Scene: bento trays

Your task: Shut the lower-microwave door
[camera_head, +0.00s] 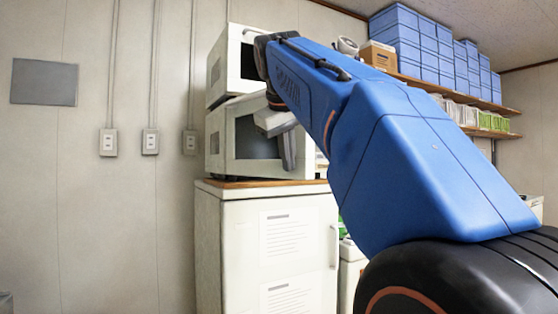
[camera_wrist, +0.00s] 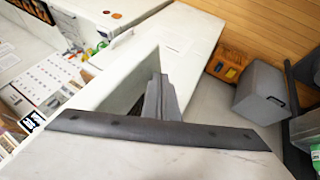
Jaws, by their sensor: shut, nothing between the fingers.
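In the head view the lower microwave (camera_head: 229,139), white with a dark window, stands on the wood-topped cabinet under the upper microwave (camera_head: 235,40). My arm hides the right part of its front, so I cannot tell how far its door stands from the body. My gripper (camera_head: 290,165) points down in front of the dark window; contact cannot be made out. In the wrist view my gripper (camera_wrist: 161,78) has its grey fingers together with nothing between them. A white panel-like surface (camera_wrist: 185,35) lies beyond them, with a dark gap beside the fingers; which part it is stays unclear.
The white cabinet (camera_head: 240,240) carries both microwaves. Blue boxes (camera_head: 400,35) and books (camera_head: 490,120) fill wall shelves at right. The wrist view shows a grey box (camera_wrist: 262,92) at right and papers (camera_wrist: 45,80) at left.

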